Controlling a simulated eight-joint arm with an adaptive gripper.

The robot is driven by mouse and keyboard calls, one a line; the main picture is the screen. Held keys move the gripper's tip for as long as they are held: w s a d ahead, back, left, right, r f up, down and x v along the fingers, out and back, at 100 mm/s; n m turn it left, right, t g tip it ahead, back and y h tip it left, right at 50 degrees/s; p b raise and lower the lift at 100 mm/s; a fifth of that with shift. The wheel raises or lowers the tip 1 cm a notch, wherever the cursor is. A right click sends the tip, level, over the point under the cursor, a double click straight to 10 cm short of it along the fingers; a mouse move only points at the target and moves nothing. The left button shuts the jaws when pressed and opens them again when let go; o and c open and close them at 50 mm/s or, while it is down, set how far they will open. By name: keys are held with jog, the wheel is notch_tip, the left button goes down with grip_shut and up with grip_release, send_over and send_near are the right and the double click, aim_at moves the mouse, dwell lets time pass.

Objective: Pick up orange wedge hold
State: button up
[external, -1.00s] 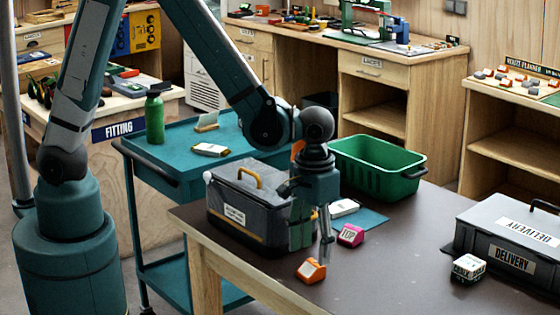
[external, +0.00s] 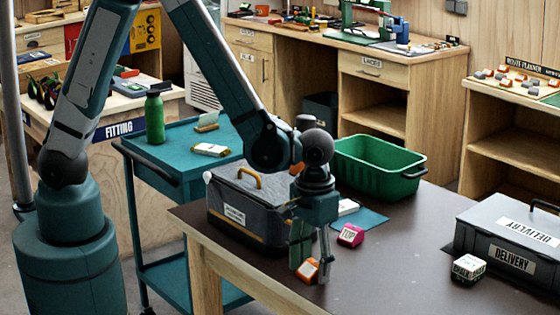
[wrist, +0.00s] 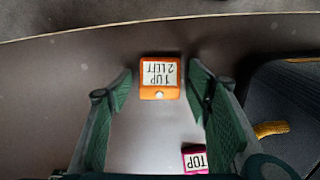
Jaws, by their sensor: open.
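The orange wedge hold (external: 308,269) sits near the front edge of the dark table, with a white label on its face. In the wrist view the orange wedge hold (wrist: 160,78) lies between my gripper's two green fingers, with a gap on each side, and its label reads "1 UP 2 LEFT". My gripper (external: 311,272) is open, low over the hold and pointing down. I cannot tell the exact height of the fingertips above the table.
A pink hold marked "TOP" (external: 351,235) stands behind the orange one. A grey tool bag (external: 245,213) is close on the left. The table's front middle is clear.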

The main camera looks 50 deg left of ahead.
aim_at(312, 264)
jog(key=c, duration=1)
jog(key=shift+r, duration=0.1)
jog(key=shift+r+p, duration=0.9)
jog(key=shift+r, duration=4)
